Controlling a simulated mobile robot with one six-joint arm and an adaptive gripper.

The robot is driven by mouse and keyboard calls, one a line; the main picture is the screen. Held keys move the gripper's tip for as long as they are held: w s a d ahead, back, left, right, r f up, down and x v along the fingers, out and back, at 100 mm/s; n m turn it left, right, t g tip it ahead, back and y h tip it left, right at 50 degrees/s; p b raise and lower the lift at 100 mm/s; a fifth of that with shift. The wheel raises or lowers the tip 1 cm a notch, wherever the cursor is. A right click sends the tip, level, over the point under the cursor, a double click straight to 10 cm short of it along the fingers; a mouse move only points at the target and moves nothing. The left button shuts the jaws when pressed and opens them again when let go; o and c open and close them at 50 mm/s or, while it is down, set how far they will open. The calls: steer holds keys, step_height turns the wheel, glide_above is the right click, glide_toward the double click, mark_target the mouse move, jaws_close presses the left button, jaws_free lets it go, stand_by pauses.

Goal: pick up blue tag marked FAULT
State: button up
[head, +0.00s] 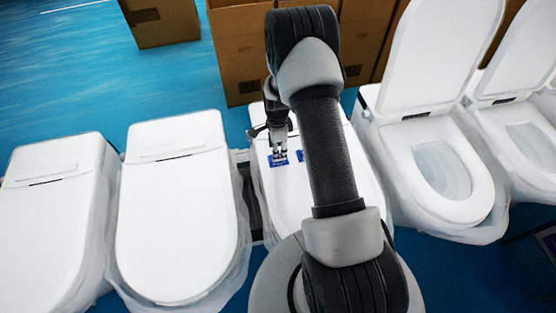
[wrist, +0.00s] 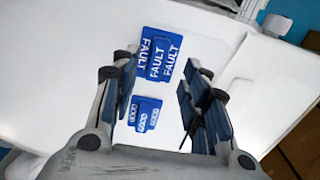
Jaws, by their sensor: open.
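A blue tag marked FAULT (wrist: 157,60) lies at the middle of a blue plate (wrist: 172,72), which shows FAULT again at both sides. They rest on the white lid of the middle toilet (wrist: 70,55). In the head view the blue FAULT patch (head: 278,162) shows just below my gripper (head: 278,150). In the wrist view my gripper (wrist: 163,82) is open and empty, its fingers on either side of the view of the tags. Whether the fingertips touch anything is unclear.
Blue GOOD tags (wrist: 146,117) lie close beside the FAULT ones, also in the head view (head: 300,156). Closed toilets (head: 178,215) stand at left, toilets with raised lids (head: 435,60) at right. Cardboard boxes (head: 238,50) stand behind. Blue floor (head: 60,60) is clear at back left.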

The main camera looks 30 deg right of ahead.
mark_target(272, 164)
step_height(272, 164, down, 4)
steer(key=shift+s+f+b, duration=0.1)
steer(key=shift+s+b, duration=0.05)
steer(key=shift+b, duration=0.5)
steer(key=shift+c, duration=0.2)
steer(key=c, duration=0.9)
